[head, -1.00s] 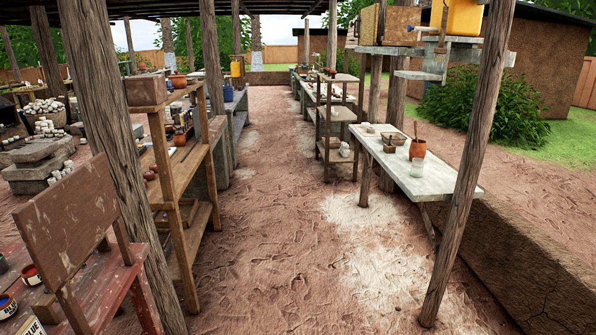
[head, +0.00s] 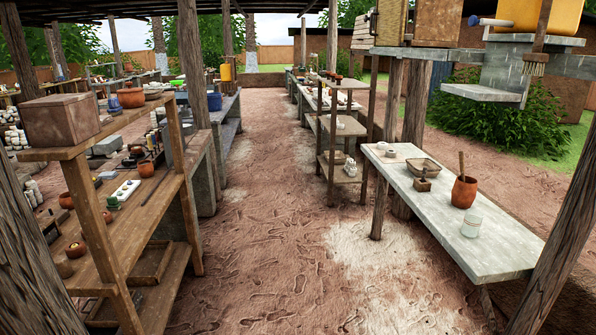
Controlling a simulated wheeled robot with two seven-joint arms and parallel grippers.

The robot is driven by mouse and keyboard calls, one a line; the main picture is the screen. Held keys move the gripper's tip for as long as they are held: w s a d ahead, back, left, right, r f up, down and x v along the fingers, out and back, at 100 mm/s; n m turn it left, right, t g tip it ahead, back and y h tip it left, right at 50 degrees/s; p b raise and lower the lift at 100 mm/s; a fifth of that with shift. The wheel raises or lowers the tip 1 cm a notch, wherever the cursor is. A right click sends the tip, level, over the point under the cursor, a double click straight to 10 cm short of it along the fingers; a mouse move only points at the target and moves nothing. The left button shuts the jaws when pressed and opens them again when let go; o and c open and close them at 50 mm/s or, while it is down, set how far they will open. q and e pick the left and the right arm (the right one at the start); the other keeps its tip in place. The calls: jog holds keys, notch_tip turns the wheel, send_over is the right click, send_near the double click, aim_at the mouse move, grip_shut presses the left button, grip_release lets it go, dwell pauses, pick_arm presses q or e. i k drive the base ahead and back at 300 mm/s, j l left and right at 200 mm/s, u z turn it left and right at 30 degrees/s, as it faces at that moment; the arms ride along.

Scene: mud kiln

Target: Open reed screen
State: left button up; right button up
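I cannot make out a reed screen for certain in the head view. A small pale slatted piece (head: 362,31) shows at the top, beside a brown box (head: 391,22) on the raised ledge at right; I cannot tell what it is. Neither of my grippers is in view.
A dirt path (head: 268,190) runs clear ahead. Left stands a wooden shelf (head: 150,205) with pots and a brown box (head: 62,119). Right stand a pale table (head: 455,225) with an orange pot (head: 464,191), a narrow shelf (head: 342,158), and wooden posts (head: 568,240) close by.

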aim_at(390, 19)
jog(key=i+j, duration=0.1)
jog(key=i, duration=1.7)
jog(key=l+z, duration=0.05)
jog(key=l, duration=0.05)
